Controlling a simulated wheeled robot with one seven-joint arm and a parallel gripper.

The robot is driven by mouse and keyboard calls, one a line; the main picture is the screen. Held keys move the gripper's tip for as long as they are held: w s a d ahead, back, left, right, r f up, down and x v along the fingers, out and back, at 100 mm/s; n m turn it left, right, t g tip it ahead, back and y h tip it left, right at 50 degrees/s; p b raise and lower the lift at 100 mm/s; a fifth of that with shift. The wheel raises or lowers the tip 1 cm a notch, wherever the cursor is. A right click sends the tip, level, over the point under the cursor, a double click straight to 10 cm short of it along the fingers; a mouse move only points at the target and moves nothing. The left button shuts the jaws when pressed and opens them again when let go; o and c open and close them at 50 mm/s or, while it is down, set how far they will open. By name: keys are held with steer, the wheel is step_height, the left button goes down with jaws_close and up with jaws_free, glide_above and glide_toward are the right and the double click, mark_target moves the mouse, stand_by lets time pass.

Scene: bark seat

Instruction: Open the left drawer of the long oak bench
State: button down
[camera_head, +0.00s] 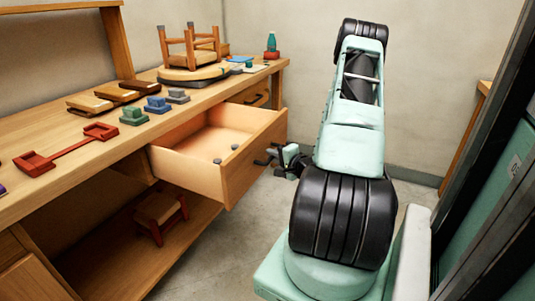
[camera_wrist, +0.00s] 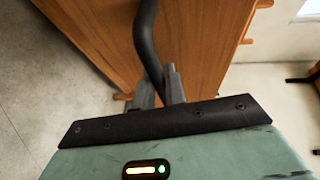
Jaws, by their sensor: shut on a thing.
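The long oak bench (camera_head: 70,155) runs along the wall at the left in the head view. One of its drawers (camera_head: 245,165) is pulled well out, and a few small grey round things lie inside. A closed drawer (camera_head: 257,97) with a dark handle is farther along to the right. My gripper (camera_head: 270,160) is at the open drawer's front. In the wrist view my gripper (camera_wrist: 160,92) is shut on the dark curved drawer handle (camera_wrist: 145,40), against the wooden drawer front (camera_wrist: 200,45). The handle's far end is partly hidden by the fingers.
The bench top holds a red tool (camera_head: 65,150), several small coloured blocks (camera_head: 133,115) and an upturned wooden stool (camera_head: 190,45). A small red-legged stool (camera_head: 160,212) stands on the lower shelf. Bare floor (camera_head: 235,240) lies before the drawer.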

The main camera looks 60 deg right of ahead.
stand_by(0.3)
steer(key=c, duration=1.5)
jaws_free()
steer(key=shift+o, duration=0.2)
steer(key=shift+s, duration=0.1)
steer(key=v, duration=1.7)
steer(key=shift+p, duration=0.4)
steer(key=shift+s+a, duration=0.1)
